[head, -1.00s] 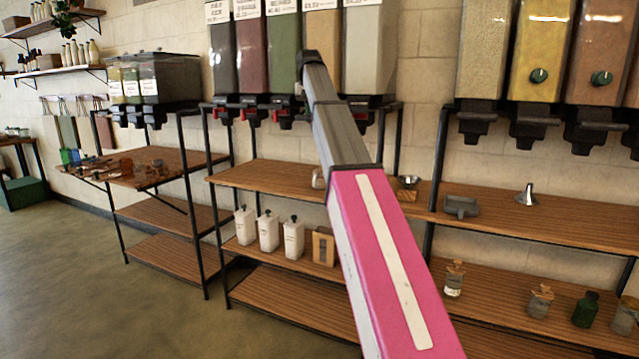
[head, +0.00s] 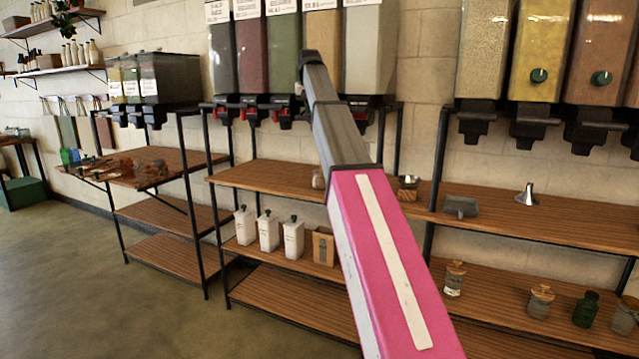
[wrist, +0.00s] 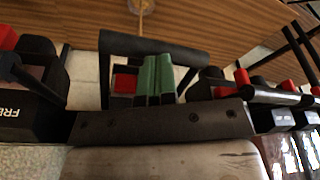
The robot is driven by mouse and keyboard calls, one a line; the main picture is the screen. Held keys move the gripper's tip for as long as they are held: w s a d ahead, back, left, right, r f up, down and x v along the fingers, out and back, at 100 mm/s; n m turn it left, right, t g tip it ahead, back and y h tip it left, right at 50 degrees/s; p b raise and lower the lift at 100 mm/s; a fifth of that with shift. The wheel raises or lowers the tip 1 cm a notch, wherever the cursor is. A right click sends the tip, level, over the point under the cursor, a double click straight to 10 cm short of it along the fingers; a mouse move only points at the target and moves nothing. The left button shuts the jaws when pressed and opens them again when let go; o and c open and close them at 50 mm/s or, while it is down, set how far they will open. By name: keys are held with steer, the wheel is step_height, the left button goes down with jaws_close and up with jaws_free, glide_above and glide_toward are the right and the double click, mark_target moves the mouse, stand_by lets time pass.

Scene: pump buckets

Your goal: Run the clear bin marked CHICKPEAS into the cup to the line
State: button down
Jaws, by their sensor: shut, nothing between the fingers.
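Tall clear bins filled with dark, red, green, orange and pale contents hang in a row in the head view, including an orange one (head: 322,40) and a pale one (head: 369,50). Their labels are too small to read, so I cannot tell which is CHICKPEAS. In the wrist view my gripper's green fingers (wrist: 157,79) are shut together with nothing between them. They are beside a red lever part (wrist: 125,80) and in front of a black dispenser outlet, above a pale bin body (wrist: 165,162) in that picture. I cannot tell whether they touch. No cup is clearly identifiable.
A small jar (head: 318,178) and a metal vessel (head: 407,187) stand on the wooden shelf (head: 265,178) under the bins. A grey scoop (head: 460,206) and a metal funnel (head: 527,195) are further right. Neighbouring outlets with red parts (wrist: 242,80) crowd both sides of my gripper.

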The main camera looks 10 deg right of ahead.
steer(key=v, duration=0.3)
steer(key=w+v, duration=0.1)
steer(key=v, duration=0.2)
steer(key=shift+w+r, duration=0.15)
steer(key=shift+r, duration=0.25)
steer(key=shift+r, duration=0.1)
steer(key=v, duration=0.2)
steer(key=w+v, duration=0.1)
steer(key=v, duration=0.1)
steer(key=shift+r, duration=0.45)
steer(key=shift+s, duration=0.15)
